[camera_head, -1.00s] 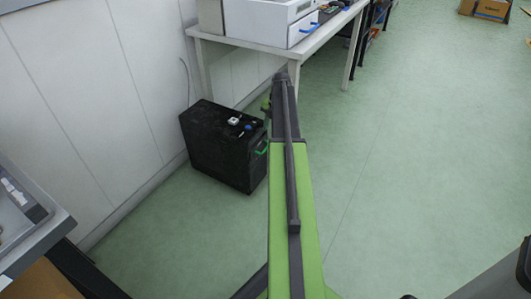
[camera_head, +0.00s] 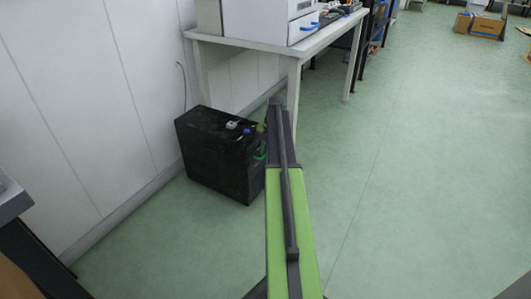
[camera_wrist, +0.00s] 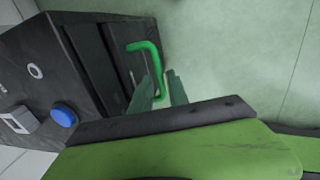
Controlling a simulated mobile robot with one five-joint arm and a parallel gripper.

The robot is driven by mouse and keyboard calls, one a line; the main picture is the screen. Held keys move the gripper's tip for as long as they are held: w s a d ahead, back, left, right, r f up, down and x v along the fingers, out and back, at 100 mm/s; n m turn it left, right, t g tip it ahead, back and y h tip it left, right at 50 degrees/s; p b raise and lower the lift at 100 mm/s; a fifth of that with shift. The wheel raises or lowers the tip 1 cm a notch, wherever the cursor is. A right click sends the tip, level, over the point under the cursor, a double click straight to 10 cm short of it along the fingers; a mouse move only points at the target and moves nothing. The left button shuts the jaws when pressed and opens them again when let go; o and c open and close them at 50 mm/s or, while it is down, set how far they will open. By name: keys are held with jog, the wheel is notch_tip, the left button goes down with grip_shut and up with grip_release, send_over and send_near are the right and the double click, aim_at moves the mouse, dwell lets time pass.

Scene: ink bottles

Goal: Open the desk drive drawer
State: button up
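The desk drive is a black box (camera_head: 212,160) on the floor by the wall, with a green handle (camera_head: 260,153) on its right side. In the wrist view the drive (camera_wrist: 40,75) lies at the left, and its green hooked handle (camera_wrist: 147,47) stands out from the dark front panels. My gripper (camera_wrist: 160,92) is open. Its two greenish fingers are apart, with the handle's lower end showing between or just behind them; I cannot tell whether they touch it. In the head view my arm hides most of the gripper. The drawer front looks flush with the panels.
A blue knob (camera_wrist: 64,116) and a grey switch (camera_wrist: 20,119) are on the drive's top. A white table (camera_head: 290,48) with equipment stands behind the drive. The wall is close on the left. The green floor (camera_head: 420,160) to the right is clear.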

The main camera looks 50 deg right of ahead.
grip_shut()
dwell(1.1)
